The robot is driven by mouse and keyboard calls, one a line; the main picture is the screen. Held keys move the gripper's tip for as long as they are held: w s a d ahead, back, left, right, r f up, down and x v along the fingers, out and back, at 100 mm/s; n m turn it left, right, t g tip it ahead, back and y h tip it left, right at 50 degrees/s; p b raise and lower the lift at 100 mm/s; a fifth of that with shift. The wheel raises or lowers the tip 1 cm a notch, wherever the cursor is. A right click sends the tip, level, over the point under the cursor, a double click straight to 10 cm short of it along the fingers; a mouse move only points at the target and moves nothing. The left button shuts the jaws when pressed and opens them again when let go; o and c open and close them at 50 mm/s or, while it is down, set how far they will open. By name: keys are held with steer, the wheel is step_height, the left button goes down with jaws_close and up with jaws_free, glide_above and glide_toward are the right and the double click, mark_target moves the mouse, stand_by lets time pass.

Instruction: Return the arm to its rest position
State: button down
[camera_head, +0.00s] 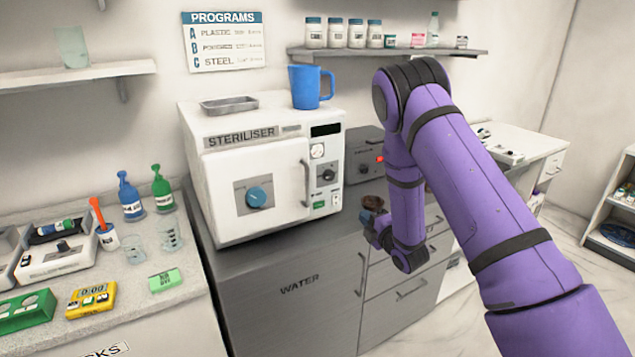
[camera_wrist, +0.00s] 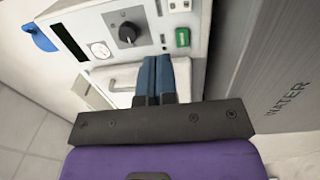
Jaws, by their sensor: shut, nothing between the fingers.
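My purple arm reaches in from the right in the head view and bends down at its elbow. My gripper (camera_head: 372,232) hangs at the arm's end, in front of the drawers and to the right of the steriliser (camera_head: 251,170). In the wrist view my gripper's blue fingers (camera_wrist: 155,80) are together, with nothing between them. Beyond them is the steriliser's control side (camera_wrist: 125,35), with a black dial, a round gauge and a green switch. The steriliser door is shut in the head view.
The grey cabinet marked WATER (camera_head: 300,290) stands under the steriliser. A blue mug (camera_head: 306,88) and a metal tray (camera_head: 229,104) sit on the steriliser. Bottles, a yellow timer (camera_head: 91,300) and glass beakers crowd the left counter. A grey box (camera_head: 366,150) stands behind my arm.

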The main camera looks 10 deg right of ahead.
step_height(320, 180, up, 13)
steer(key=d+m+g+h, duration=0.2)
steer(key=m+h, duration=0.2)
steer(key=m, duration=0.2)
steer(key=s+d+r+m+g+h, duration=0.1)
steer(key=s+r+m+g+h, duration=0.15)
steer(key=s+r+m, duration=0.55)
steer(key=s+r+m+g, duration=0.2)
steer(key=s+r, duration=0.1)
steer(key=s, duration=0.8)
steer(key=s+a+r+m+g, duration=0.1)
steer(key=s+r+m+g, duration=0.2)
steer(key=s, duration=0.8)
steer(key=s+a+r+m+g, duration=0.1)
steer(key=s+r, duration=0.3)
steer(key=s, duration=0.8)
steer(key=shift+a+r+m+g+y, duration=0.15)
steer(key=shift+r+m+g+y, duration=0.3)
steer(key=shift+m+g, duration=0.4)
steer(key=shift+s, duration=0.1)
